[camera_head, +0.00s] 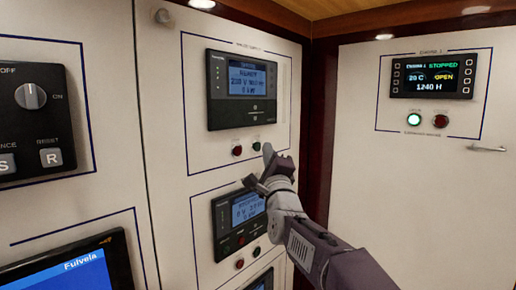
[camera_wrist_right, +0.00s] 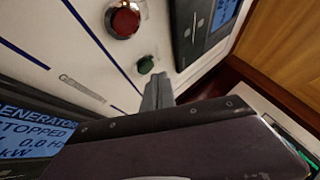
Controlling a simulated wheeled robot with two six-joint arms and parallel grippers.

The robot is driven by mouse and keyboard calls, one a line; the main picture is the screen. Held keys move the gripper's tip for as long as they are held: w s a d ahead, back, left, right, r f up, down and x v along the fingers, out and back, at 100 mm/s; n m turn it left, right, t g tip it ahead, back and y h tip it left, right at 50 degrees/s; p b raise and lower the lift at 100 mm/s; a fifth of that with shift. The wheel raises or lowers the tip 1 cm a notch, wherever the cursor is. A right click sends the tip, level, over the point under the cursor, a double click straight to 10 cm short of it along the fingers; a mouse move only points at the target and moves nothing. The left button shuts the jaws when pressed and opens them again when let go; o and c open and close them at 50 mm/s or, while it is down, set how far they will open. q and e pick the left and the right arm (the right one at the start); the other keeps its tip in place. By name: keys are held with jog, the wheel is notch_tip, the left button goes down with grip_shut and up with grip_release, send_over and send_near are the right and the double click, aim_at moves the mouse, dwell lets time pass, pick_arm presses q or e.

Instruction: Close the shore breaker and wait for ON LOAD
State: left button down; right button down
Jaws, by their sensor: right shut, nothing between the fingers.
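The upper supply unit (camera_head: 243,89) on the middle panel has a lit blue screen (camera_head: 253,77) that reads about 230 V and 0 kW; its heading is too small to read surely. Below it are a red button (camera_head: 237,151) and a green button (camera_head: 256,146). My right gripper (camera_head: 268,152) is shut and empty, its tip just right of the green button. In the right wrist view the shut fingers (camera_wrist_right: 158,86) lie close to the green button (camera_wrist_right: 146,64), with the red button (camera_wrist_right: 124,20) farther off. Contact cannot be told. My left gripper is not in view.
A second unit (camera_head: 240,218) below reads GENERATOR STOPPED in the wrist view (camera_wrist_right: 35,132). A rotary switch (camera_head: 31,96) is at left.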

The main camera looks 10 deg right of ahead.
jog(key=shift+a, duration=0.1)
dwell(0.6)
jog(key=shift+w+a, duration=0.25)
jog(key=shift+w, duration=0.1)
jog(key=shift+w+a, duration=0.2)
jog(key=shift+w, duration=0.1)
dwell(0.9)
jog(key=shift+s+d+b, duration=0.45)
jog(key=shift+s+b, duration=0.2)
jog(key=shift+b, duration=0.3)
